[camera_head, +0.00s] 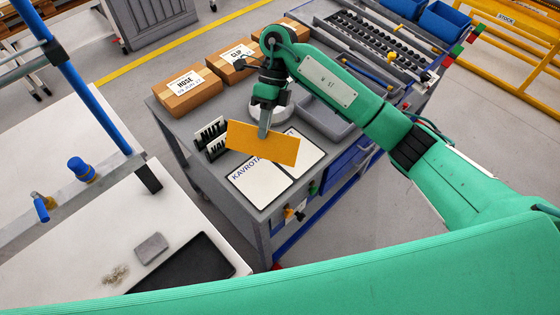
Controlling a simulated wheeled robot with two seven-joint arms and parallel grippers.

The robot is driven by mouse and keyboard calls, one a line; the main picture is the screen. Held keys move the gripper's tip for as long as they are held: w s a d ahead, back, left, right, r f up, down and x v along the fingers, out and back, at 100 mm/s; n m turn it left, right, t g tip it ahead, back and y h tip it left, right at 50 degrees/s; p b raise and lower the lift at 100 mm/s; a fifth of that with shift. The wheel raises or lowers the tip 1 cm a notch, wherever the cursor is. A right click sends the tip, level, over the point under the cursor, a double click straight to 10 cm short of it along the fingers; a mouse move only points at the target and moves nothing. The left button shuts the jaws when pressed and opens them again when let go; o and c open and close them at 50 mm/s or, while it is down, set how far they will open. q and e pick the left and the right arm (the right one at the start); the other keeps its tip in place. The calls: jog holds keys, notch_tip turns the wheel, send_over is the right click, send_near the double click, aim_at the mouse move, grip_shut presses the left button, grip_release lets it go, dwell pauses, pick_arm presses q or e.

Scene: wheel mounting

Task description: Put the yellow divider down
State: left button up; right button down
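The yellow divider (275,150) is a flat rectangular plate, slightly tilted in the picture. My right gripper (264,128) points down and is shut on the middle of its upper edge. The divider is over the grey cart top (206,176), in front of white sheets (258,184), one marked "KAVROTA". It covers part of the sheets and of the black-and-white label signs (211,133) beside it. I cannot tell whether its lower edge touches the cart. My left gripper is not in view.
Cardboard boxes (187,92) stand along the cart's far left edge. A white table (150,205) at left holds a grey block (151,249) and a black tray (187,268). A blue post (88,92) rises there.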

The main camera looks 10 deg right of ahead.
jog(key=w+d+f+m+t+y+b, duration=0.1)
jog(key=d+f+m+t+b, duration=0.1)
jog(key=f+m+t, duration=0.3)
jog(key=w+d+f+m+t+y+b, duration=0.1)
jog(key=d+f+m+t+y+b, duration=0.1)
jog(key=f+m+t, duration=0.3)
jog(key=d+f+m+t+y+b, duration=0.1)
jog(key=d+f+m+t+b, duration=0.2)
jog(key=f+m, duration=0.6)
jog(key=shift+w+m+t+y+b, duration=0.2)
jog(key=shift+m+t+b, duration=0.25)
jog(key=shift+m, duration=0.2)
jog(key=shift+w+m+t+y+b, duration=0.2)
jog(key=shift+m+t+b, duration=0.1)
jog(key=shift+m+t, duration=0.25)
jog(key=shift+f, duration=0.7)
jog(key=c, duration=1.8)
grip_release()
